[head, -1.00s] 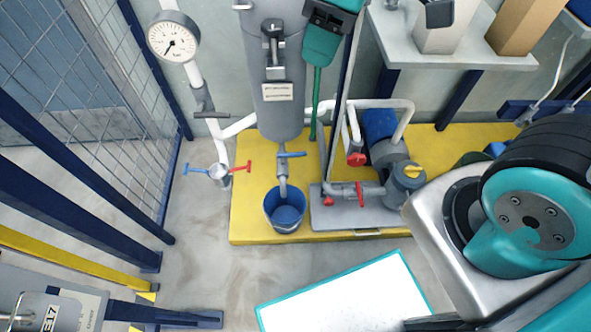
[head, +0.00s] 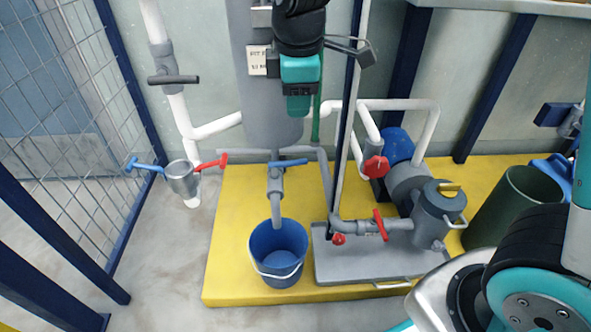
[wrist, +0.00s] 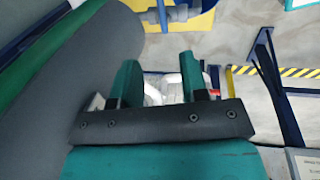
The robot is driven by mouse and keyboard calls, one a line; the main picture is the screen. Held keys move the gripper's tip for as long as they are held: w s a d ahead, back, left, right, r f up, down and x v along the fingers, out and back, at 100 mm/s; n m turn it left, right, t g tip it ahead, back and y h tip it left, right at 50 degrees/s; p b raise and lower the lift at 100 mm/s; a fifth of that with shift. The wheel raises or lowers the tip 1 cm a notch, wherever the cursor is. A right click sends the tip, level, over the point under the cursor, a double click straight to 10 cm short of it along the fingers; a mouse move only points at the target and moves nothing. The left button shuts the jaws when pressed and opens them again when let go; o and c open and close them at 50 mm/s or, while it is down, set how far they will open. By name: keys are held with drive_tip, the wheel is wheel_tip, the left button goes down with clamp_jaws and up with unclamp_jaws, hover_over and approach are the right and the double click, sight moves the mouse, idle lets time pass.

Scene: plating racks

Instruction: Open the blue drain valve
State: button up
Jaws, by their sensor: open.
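A valve with a blue lever (head: 288,163) sits on the grey drain pipe under the grey tank (head: 262,110), directly above the blue bucket (head: 279,250). The lever points right, roughly across the pipe. My gripper (wrist: 158,75) is open and empty in the wrist view, close beside a large grey rounded surface. In the head view my arm's end is in front of the tank, above the drain valve; its fingertips are hard to make out.
A pump (head: 410,185) with red handles stands right of the bucket on the yellow platform (head: 225,275). White pipes run behind. A dark green bin (head: 515,205) is at the right. A mesh fence (head: 75,110) stands at the left.

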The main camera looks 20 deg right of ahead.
sight(296, 161)
drive_tip(key=w+f+b, duration=0.1)
drive_tip(key=f+b, duration=0.2)
drive_tip(key=f, duration=0.2)
drive_tip(key=w+f+b, duration=0.1)
drive_tip(key=f+b, duration=0.2)
drive_tip(key=f, duration=0.3)
drive_tip(key=w+d+f+b, duration=0.1)
drive_tip(key=f+b, duration=0.2)
drive_tip(key=f, duration=0.2)
drive_tip(key=shift+f+b, duration=0.2)
drive_tip(key=shift+b, duration=0.1)
drive_tip(key=shift+c, duration=0.3)
clamp_jaws()
